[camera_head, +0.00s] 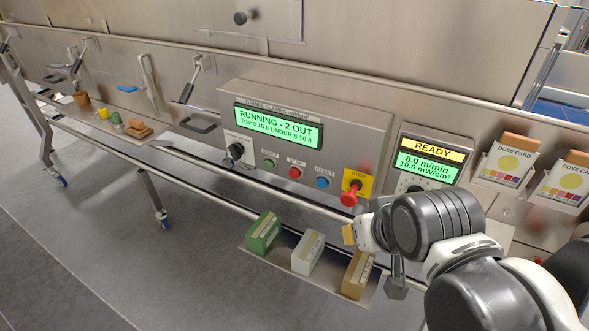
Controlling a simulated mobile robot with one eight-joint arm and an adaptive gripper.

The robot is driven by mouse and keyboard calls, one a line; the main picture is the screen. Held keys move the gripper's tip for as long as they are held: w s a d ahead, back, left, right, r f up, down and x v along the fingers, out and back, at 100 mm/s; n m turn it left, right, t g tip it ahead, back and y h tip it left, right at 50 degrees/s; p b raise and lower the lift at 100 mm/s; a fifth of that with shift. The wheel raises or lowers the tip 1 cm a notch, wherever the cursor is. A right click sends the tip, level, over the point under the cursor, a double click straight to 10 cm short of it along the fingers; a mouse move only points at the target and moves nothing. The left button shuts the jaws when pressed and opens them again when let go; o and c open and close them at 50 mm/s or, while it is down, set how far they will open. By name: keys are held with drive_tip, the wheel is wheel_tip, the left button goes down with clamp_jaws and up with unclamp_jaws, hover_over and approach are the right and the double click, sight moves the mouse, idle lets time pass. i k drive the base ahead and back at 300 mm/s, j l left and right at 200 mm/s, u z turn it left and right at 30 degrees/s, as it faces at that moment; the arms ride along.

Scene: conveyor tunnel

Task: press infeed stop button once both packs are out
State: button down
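The control panel (340,125) has a lit green screen (278,125) reading "RUNNING - 2 OUT". Below it are a green button (270,162), a red button (295,172) labelled STOP and a blue button (322,182). A red mushroom knob (349,197) stands out from a yellow STOP plate to their right. Three packs, green (262,233), white (307,253) and brown (355,276), stand on a low shelf. My gripper (366,237) is right of and below the mushroom knob, apart from it. A small tan piece shows at its tip; I cannot tell whether it is held. The finger opening is hidden.
A second panel (428,160) reads "READY" with 8.0 m/min and 10.0 mW/cm². Dose cards (510,162) sit in holders at right. Metal rails (210,165) run in front of the machine. Small coloured items (118,120) stand on a ledge at left. The floor at lower left is clear.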

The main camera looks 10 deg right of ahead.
sight(294, 173)
drive_tip(key=j+z, duration=0.2)
drive_tip(key=j, duration=0.45)
drive_tip(key=j+z, duration=0.15)
drive_tip(key=j, duration=0.5)
drive_tip(key=k+j+z, duration=0.2)
drive_tip(key=j, duration=0.45)
drive_tip(key=j+z, duration=0.2)
drive_tip(key=j, duration=0.45)
